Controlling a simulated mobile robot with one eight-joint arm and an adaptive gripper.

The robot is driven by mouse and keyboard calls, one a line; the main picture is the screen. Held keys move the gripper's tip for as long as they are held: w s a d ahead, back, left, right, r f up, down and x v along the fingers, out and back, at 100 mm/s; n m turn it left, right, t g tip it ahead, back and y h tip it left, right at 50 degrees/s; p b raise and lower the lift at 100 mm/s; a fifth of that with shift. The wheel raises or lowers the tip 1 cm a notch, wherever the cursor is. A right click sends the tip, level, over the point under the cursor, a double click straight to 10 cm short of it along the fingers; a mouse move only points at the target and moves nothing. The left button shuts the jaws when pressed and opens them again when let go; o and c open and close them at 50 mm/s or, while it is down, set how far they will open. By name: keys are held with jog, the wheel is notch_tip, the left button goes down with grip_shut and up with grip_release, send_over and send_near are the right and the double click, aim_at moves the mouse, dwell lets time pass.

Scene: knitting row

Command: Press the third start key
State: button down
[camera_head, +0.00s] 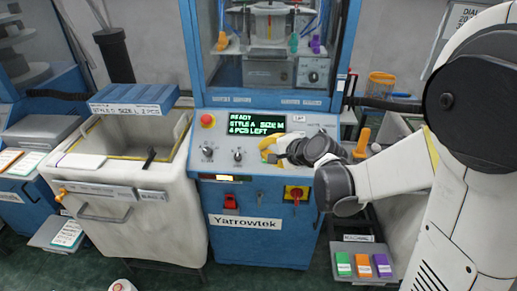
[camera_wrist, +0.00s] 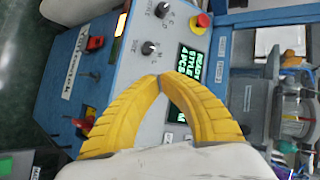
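The blue knitting machine's sloped control panel (camera_head: 222,155) is in the middle of the head view, and it also shows in the wrist view (camera_wrist: 120,70). Its green-lettered screen (camera_head: 257,124) reads READY, style A, size M. My gripper (camera_head: 266,150) is over the panel, right of the two black knobs and just below the screen. In the wrist view its yellow fingers (camera_wrist: 160,77) meet at the tips with nothing visible between them. I cannot tell whether they touch the panel. I cannot make out any start key; the panel's right part is hidden behind my gripper and wrist.
A red stop button (camera_head: 207,120) is at the panel's upper left. A red-and-yellow switch (camera_head: 296,193) and a red switch (camera_head: 230,201) are on the front below. A pale bin (camera_head: 165,215) stands left. A grey tray (camera_head: 363,248) with coloured blocks is at lower right.

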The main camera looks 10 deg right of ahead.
jog(key=shift+w+f+m, duration=0.2)
jog(key=shift+f+m, duration=0.1)
jog(key=shift+w+d+f+b, duration=0.3)
jog(key=shift+w+f+b, duration=0.65)
jog(key=shift+f, duration=0.2)
jog(key=shift+w+d+f+b, duration=0.3)
jog(key=shift+w+f+b, duration=0.55)
jog(key=shift+f, duration=0.35)
jog(key=shift+w+d+f+b, duration=0.3)
jog(key=shift+w+f+b, duration=0.55)
jog(key=shift+f+b, duration=0.25)
jog(key=shift+f, duration=0.15)
jog(key=shift+w+f, duration=0.25)
